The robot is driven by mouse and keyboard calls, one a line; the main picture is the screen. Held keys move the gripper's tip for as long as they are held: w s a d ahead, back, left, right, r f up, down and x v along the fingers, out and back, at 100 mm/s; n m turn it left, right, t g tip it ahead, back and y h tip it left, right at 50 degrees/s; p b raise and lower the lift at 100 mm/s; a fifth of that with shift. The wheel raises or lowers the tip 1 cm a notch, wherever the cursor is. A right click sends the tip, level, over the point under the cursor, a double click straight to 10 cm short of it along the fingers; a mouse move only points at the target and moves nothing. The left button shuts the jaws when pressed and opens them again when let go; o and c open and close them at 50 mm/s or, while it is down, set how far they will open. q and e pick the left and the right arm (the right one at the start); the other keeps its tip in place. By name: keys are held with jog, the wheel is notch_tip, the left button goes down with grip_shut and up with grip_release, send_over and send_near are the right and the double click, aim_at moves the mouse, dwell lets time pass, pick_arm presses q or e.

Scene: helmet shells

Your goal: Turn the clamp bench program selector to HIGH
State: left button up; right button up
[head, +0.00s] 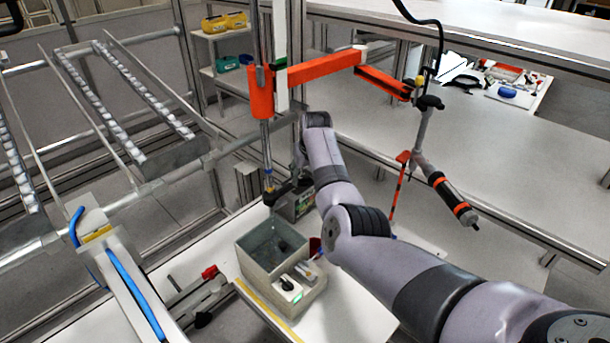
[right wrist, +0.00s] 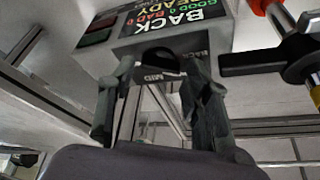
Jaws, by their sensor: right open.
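The selector box (head: 303,204) is a small grey unit with a dark display, standing behind the grey bin. In the right wrist view its display (right wrist: 172,18) appears upside down and reads BACK, GOOD 0, BAD 0 and READY. A dark knob (right wrist: 160,58) is on its face, with MID and BACK labels beside it; I see no HIGH label. My right gripper (head: 284,192) is at this box. In the wrist view the open right gripper (right wrist: 158,105) has one finger on either side of the knob; contact cannot be told. My left gripper is not in view.
A grey open bin (head: 245,265) stands in front, with another black knob (head: 287,283) and a green light on its near block. An orange swing arm (head: 315,70) carries a hanging tool (head: 452,200) on the right. Metal rails (head: 100,150) fill the left.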

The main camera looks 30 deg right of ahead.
jog(key=shift+w+f, duration=0.2)
jog(key=shift+f, duration=0.3)
jog(key=shift+c, duration=0.4)
jog(key=c, duration=0.8)
